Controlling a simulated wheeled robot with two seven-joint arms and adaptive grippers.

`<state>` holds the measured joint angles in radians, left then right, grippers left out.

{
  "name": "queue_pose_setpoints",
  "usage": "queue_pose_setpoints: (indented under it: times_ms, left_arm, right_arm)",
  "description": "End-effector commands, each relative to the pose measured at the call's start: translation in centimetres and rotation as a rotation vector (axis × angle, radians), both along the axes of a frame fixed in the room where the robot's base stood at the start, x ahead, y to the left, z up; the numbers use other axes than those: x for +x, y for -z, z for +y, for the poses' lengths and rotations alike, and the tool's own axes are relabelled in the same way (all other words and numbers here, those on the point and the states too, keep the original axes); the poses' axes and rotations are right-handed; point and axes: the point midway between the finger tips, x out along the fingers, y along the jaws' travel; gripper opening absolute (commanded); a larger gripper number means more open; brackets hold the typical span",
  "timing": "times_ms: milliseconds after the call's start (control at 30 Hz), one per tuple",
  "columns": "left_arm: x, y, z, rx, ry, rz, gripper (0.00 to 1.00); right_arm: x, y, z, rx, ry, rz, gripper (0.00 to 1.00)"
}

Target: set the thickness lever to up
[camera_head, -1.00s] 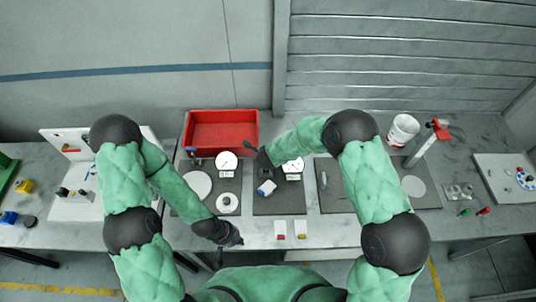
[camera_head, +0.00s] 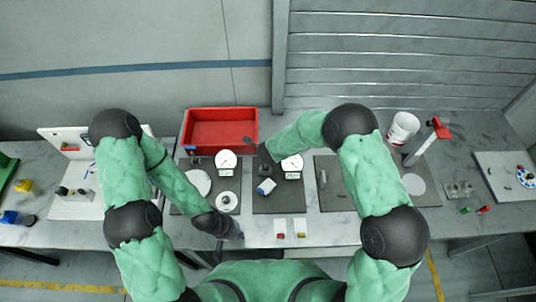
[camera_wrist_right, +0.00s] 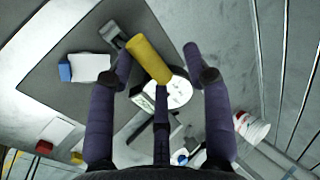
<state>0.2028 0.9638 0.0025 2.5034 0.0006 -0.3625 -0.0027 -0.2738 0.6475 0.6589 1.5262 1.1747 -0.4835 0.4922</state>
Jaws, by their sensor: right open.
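In the right wrist view a yellow cylinder (camera_wrist_right: 148,60), which looks like the lever's handle, lies tilted between the fingers of my right gripper (camera_wrist_right: 160,68). The fingers are spread on both sides of it; I cannot tell whether any touches it. A grey bracket (camera_wrist_right: 113,36) is beside its upper end. In the head view my right gripper (camera_head: 257,149) is over the far end of the middle dark mat (camera_head: 283,200), left of a white dial (camera_head: 292,162), and hides the handle. My left gripper (camera_head: 234,234) hangs at the table's near edge; its fingers are unclear.
A red bin (camera_head: 221,130) stands behind. Another dial (camera_head: 226,160) stands to the left. A white cup (camera_head: 403,128) and a red-topped post (camera_head: 425,145) are at the right.

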Motion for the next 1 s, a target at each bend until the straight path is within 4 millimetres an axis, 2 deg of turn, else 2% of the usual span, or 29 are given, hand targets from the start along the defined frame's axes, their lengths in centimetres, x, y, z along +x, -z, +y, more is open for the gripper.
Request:
queue_pose_setpoints:
  times_ms: [33,567,767,1000]
  left_arm:
    - [0.0,0.0,0.0,0.000,0.000,0.000,0.00]
    - [0.0,-0.1,0.0,0.000,0.000,0.000,0.00]
    - [0.0,-0.1,0.0,0.000,0.000,0.000,0.00]
    - [0.0,-0.1,0.0,0.000,0.000,0.000,0.00]
  right_arm:
    - [1.2,-1.2,0.2,0.008,0.003,-0.027,0.51]
    - [0.9,-1.7,0.4,0.011,0.002,-0.027,0.51]
    - [-0.5,-3.7,0.4,0.011,0.001,-0.027,0.51]
    - [-3.7,-7.1,0.3,0.008,-0.001,-0.014,0.51]
